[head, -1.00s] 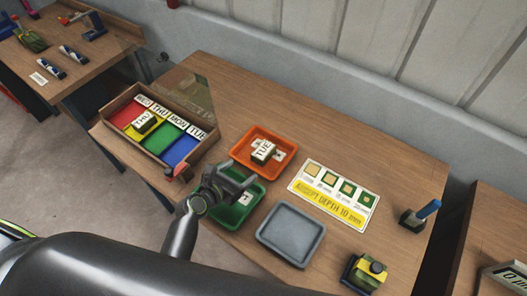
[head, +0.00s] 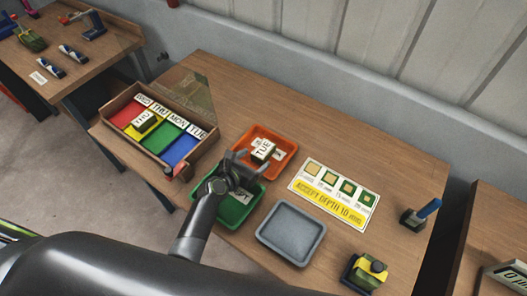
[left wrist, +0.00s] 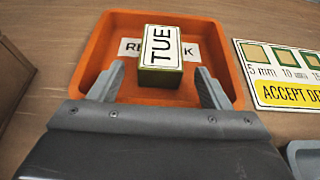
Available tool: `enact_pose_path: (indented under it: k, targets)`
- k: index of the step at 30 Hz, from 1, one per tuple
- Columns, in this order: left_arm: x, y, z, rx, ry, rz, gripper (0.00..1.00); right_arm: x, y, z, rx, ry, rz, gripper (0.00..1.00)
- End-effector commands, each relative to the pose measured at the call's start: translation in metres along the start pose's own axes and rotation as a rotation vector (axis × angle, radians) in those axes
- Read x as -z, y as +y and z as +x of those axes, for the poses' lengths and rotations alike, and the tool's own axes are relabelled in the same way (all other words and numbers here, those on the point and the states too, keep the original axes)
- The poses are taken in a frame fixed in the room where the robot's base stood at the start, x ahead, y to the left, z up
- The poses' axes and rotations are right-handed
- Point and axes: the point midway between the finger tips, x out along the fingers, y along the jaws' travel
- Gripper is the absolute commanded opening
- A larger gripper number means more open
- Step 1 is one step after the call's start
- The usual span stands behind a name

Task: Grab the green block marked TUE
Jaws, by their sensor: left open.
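The green block marked TUE (head: 262,150) sits in the orange tray (head: 287,143), with its white TUE label facing up. In the left wrist view the block (left wrist: 160,56) stands on a partly covered label in the orange tray (left wrist: 88,62). My left gripper (head: 240,158) is open at the near side of the orange tray. In the left wrist view its two fingers (left wrist: 160,80) are spread, with the block just beyond and between their tips, not clasped. My right gripper is not in view.
A wooden sorter (head: 213,146) with coloured compartments holds a THU block (head: 143,122). A green tray (head: 233,217) lies under my left arm, and an empty grey tray (head: 291,233) is beside it. An ACCEPT DEPTH card (head: 333,195) lies right of the orange tray.

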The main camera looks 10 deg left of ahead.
Motion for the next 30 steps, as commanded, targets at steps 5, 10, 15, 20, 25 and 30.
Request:
enact_pose_path:
  k: [5,10,15,20,25,30]
  targets:
    - [0.0,0.0,0.0,0.0,0.0,0.0,0.55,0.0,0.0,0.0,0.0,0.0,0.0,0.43]
    - [0.0,0.0,0.0,0.0,0.0,0.0,0.33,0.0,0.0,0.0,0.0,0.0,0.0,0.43]
    - [0.0,0.0,-0.001,0.0,0.0,0.0,0.22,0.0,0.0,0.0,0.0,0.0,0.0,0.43]
    - [-0.001,0.0,-0.001,0.0,0.0,0.0,0.22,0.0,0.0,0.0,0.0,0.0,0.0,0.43]
    - [-0.009,0.0,-0.004,0.001,-0.001,0.001,0.22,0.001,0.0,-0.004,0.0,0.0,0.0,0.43]
    - [-0.032,-0.001,-0.014,0.001,-0.004,0.001,0.22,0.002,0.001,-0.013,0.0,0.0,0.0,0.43]
